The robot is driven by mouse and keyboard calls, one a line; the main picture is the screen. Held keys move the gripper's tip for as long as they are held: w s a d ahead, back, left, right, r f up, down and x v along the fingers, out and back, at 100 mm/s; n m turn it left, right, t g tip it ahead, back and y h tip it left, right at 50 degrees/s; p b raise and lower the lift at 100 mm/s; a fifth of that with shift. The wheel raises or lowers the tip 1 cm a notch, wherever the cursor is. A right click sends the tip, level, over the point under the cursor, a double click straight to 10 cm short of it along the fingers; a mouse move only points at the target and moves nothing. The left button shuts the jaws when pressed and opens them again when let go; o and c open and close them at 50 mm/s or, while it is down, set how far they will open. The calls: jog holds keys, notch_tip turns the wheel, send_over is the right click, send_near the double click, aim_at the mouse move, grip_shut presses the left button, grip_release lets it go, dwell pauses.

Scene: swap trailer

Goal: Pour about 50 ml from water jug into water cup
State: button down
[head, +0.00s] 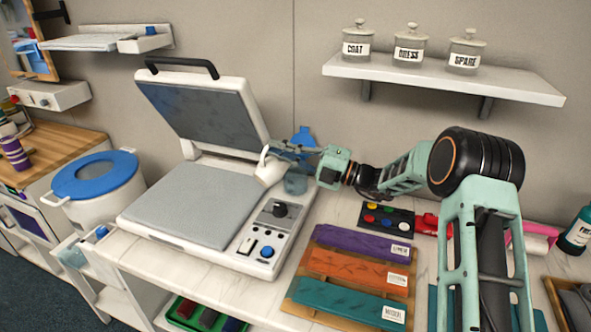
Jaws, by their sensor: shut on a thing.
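A small white jug (270,168), which I take for the water jug, is held at the end of my arm, above the right side of the heat press. It looks tilted, its narrow upper end towards the upper left. My gripper (277,149) is shut on the jug; its fingers are small and partly merge with the background. A translucent bluish cup (296,181), likely the water cup, stands just right of the jug, partly hidden by my gripper and the jug. I cannot see water in either, nor any stream.
A heat press (180,205) with its lid raised fills the left middle. A blue object (304,139) stands behind my gripper. Purple, orange and teal labelled strips (358,272) lie in front. A shelf (440,78) with three labelled jars is above. A blue-lidded tub (97,180) stands left.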

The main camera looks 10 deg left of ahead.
aim_at(268, 174)
jog(key=shift+w+d+r+m, duration=0.1)
jog(key=shift+w+r+m, duration=0.1)
jog(key=shift+m, duration=0.1)
dwell(0.6)
jog(key=shift+s+n, duration=0.25)
jog(key=shift+n, duration=0.15)
jog(key=f+n, duration=0.1)
jog(key=s+a+f+n+h+p, duration=0.1)
jog(key=n, duration=0.1)
jog(key=s+f+n+g+h, duration=0.1)
jog(key=shift+s+a+p, duration=0.2)
jog(key=shift+a+p, duration=0.2)
jog(key=shift+s+a+f+n+h, duration=0.2)
jog(key=shift+f+n+h, duration=0.15)
jog(key=shift+n, duration=0.25)
jog(key=shift+s+a+n, duration=0.2)
jog(key=shift+s+n, duration=0.1)
jog(key=shift+f, duration=0.1)
